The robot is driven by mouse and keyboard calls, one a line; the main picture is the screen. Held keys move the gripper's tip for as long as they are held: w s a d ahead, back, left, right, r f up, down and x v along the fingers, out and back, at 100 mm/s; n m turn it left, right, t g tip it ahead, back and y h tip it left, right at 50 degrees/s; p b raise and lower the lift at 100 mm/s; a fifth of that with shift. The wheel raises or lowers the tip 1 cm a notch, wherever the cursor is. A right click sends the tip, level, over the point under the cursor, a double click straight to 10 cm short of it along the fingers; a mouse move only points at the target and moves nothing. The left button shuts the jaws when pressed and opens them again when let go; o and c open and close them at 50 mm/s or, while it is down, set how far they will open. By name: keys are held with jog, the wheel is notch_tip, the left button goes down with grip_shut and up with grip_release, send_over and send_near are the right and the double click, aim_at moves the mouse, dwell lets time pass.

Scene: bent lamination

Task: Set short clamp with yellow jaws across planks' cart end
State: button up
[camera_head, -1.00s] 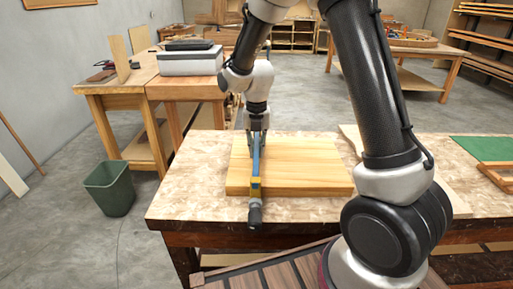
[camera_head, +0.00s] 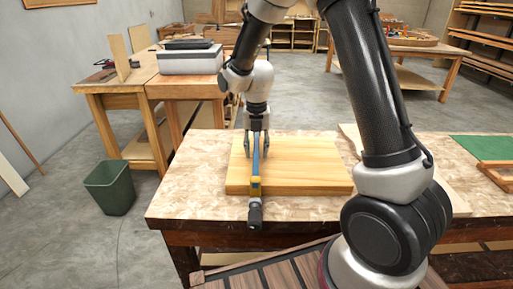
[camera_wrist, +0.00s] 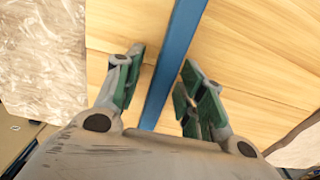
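The clamp (camera_head: 256,172) has a blue bar, a yellow jaw part near its front end and a dark handle sticking out past the front edge of the planks. It lies across the left part of the planks (camera_head: 308,165), which rest flat on the worktable. My gripper (camera_head: 257,155) is over the bar with its fingers spread. The clamp's far end is hidden behind my gripper.
The planks lie on a mottled worktable (camera_head: 190,185). A thin board and a green mat (camera_head: 483,148) are to the right. A green bin (camera_head: 109,187) stands on the floor at left. A side bench with a grey box (camera_head: 190,60) is behind. The table's left part is clear.

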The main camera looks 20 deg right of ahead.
notch_tip(320, 180, up, 12)
dwell(0.6)
jog(key=shift+w+r, duration=0.1)
jog(key=shift+r, duration=2.9)
jog(key=shift+r, duration=2.5)
